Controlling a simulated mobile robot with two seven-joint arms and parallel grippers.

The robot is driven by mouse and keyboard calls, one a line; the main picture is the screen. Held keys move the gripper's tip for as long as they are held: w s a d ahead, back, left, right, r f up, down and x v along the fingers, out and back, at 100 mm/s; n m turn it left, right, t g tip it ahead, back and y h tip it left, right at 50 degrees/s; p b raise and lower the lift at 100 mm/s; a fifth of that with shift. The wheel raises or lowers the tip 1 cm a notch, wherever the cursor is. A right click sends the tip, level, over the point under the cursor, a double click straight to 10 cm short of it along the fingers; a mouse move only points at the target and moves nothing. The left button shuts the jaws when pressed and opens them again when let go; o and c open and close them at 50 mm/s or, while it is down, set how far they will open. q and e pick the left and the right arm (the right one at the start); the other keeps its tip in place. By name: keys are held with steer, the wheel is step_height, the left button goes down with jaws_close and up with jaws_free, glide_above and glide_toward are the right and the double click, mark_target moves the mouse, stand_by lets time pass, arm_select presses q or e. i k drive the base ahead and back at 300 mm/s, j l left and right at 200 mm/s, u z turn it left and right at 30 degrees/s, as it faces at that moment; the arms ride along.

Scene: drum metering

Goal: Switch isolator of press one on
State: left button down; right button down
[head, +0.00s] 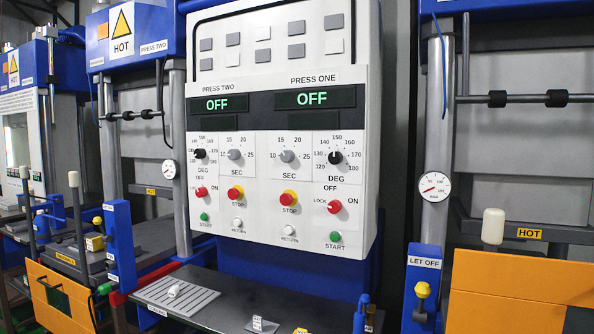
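The control panel (275,150) faces me in the middle of the head view. Its right column is labelled PRESS ONE. The red rotary isolator of press one (334,207) sits low in that column, with OFF above it, ON to its right and LOCK to its left. Its exact pointing is too small to tell. The press one display (314,98) reads OFF. Neither of my grippers shows in the head view, and nothing covers the isolator.
Near the isolator are a green START button (335,237), a DEG dial (335,158) and a red-yellow STOP button (288,198). The press two isolator (200,192) is further left. A dark shelf (235,305) lies below the panel. A blue LET OFF post (422,290) stands at right.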

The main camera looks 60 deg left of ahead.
mark_target(334, 207)
steer(key=u, duration=2)
